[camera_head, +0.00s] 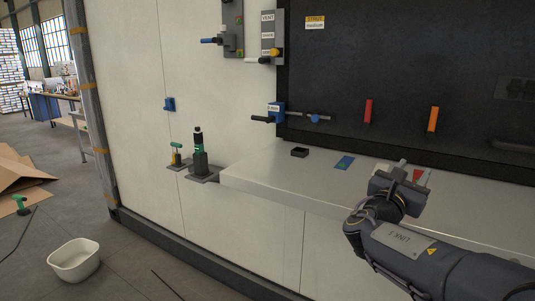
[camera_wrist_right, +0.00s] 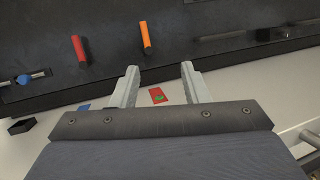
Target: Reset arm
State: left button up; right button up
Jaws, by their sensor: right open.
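My right gripper (camera_head: 410,172) reaches in from the lower right of the head view, above the pale ledge (camera_head: 260,182). In the right wrist view its two fingers (camera_wrist_right: 160,85) are apart with nothing between the tips. A red card with a green mark (camera_wrist_right: 158,95) shows beyond the fingers, lying on the ledge; it also shows beside the gripper in the head view (camera_head: 418,175). My left gripper does not show in either view.
On the ledge are a small black box (camera_head: 300,152) and a blue card (camera_head: 344,162). Red (camera_head: 368,110) and orange (camera_head: 432,119) handles stick out from the dark panel behind. Valves (camera_head: 200,160) stand left of the ledge. A white bin (camera_head: 74,259) sits on the floor.

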jog(key=s+d+f+m+g+y, duration=0.1)
jog(key=s+d+f+m+g, duration=0.1)
jog(key=s+f, duration=0.1)
jog(key=s+d+f+m+g+y, duration=0.1)
jog(key=s+d+f+m+g, duration=0.1)
jog(key=s+d+f+m, duration=0.1)
jog(key=s+d+f+m+g+y, duration=0.1)
jog(key=s+d+f+m+g, duration=0.1)
jog(key=f, duration=0.3)
jog(key=shift+s+d+f+m+g, duration=0.2)
jog(key=shift+s+d+m+g, duration=0.25)
jog(key=shift+d, duration=0.15)
jog(key=s+a+f+m+g+y, duration=0.2)
jog(key=s+a+f+m+y, duration=0.1)
jog(key=s+f+m+y, duration=0.4)
jog(key=s+a+f+m+g+y, duration=0.2)
jog(key=s+a+f+m, duration=0.15)
jog(key=s+f, duration=0.45)
jog(key=s+a+r+m+t+y, duration=0.1)
jog(key=s+a+m+t+y, duration=0.1)
jog(key=s+a+m+y, duration=0.5)
jog(key=s+a+m, duration=0.2)
jog(key=s+a, duration=0.1)
jog(key=a, duration=0.3)
jog(key=shift+s+a, duration=0.15)
jog(key=shift+s, duration=0.1)
jog(key=shift+r, duration=0.1)
